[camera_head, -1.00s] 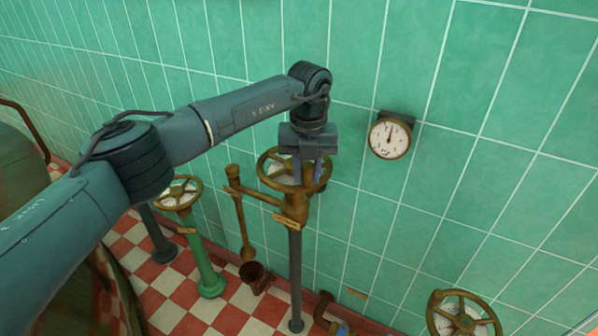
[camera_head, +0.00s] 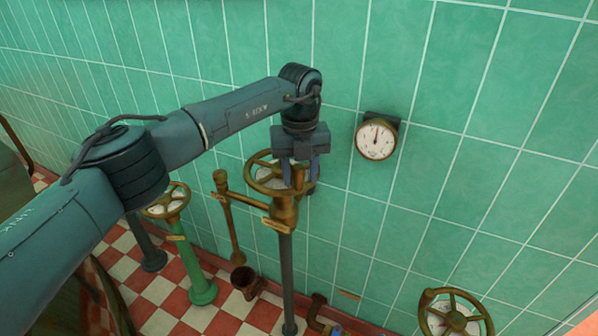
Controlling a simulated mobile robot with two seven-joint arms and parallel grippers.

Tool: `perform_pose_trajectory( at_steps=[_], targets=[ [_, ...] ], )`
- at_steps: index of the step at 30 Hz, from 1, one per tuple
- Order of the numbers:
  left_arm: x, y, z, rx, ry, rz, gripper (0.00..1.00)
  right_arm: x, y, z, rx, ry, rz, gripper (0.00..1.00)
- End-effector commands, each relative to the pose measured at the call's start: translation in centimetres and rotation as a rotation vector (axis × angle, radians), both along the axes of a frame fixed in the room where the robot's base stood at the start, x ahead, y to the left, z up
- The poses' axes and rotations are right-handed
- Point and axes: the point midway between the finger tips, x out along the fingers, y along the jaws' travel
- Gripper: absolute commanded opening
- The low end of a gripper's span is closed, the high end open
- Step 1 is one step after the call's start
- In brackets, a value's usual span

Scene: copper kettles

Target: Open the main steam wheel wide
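A brass handwheel (camera_head: 249,177) with a pale dial face under its spokes sits on a brass valve body (camera_head: 284,213) atop a tall grey pipe. A small brass tag is on the valve body; I cannot read it. My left gripper (camera_head: 300,176) points down over the right part of this wheel. Its two bluish fingers stand apart, and their tips overlap the rim and spokes. I see no clear grip on the rim, and the gripper hides part of the wheel. My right gripper is not in view.
A round gauge (camera_head: 376,141) is on the green tiled wall, right of my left gripper. A smaller wheel (camera_head: 167,199) stands on a green post at left. Another brass wheel (camera_head: 455,293) is at lower right. A brass lever arm (camera_head: 228,215) hangs beside the valve.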

Motion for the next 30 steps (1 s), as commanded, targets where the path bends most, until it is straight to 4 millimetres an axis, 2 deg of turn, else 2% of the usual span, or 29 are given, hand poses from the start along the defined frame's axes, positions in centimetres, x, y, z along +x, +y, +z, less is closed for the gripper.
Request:
perform_pose_trajectory(
  at_steps=[9, 13, 17, 24, 30],
  targets=[
    [-0.1, 0.1, -0.1, 0.003, 0.004, 0.000, 0.46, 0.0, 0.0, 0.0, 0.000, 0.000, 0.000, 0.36],
    [0.0, 0.1, 0.9, 0.004, 0.003, 0.000, 0.46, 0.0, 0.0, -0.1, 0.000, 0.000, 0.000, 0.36],
    [0.0, 0.1, 3.2, 0.003, 0.001, 0.000, 0.46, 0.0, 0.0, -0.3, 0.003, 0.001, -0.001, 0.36],
    [0.0, 0.0, 8.7, 0.002, -0.002, -0.001, 0.46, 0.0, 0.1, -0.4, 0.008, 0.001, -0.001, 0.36],
    [0.0, 0.1, 11.9, 0.003, 0.002, 0.001, 0.46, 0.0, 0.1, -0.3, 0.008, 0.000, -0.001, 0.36]
  ],
)
